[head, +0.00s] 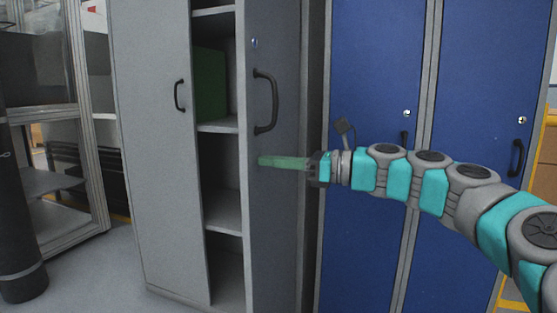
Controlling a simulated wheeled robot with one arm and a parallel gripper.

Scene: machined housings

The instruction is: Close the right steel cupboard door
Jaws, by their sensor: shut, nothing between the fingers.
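The grey steel cupboard stands left of centre in the head view. Its right door (275,200) is partly open, with its outer face, black handle (265,102) and a small lock near its free edge showing. Its left door (158,150) looks shut. My gripper (262,161) reaches in from the right, with its green fingers shut and empty. The fingertips lie over the outer face of the right door, just below the handle. I cannot tell whether they touch it.
Between the doors, a gap shows grey shelves (223,210) and a green box (210,85) inside. Blue lockers (375,60) stand to the right, behind my arm. A metal-framed glass cabinet (90,120) and a dark cylinder (18,210) stand at left, with bare floor before them.

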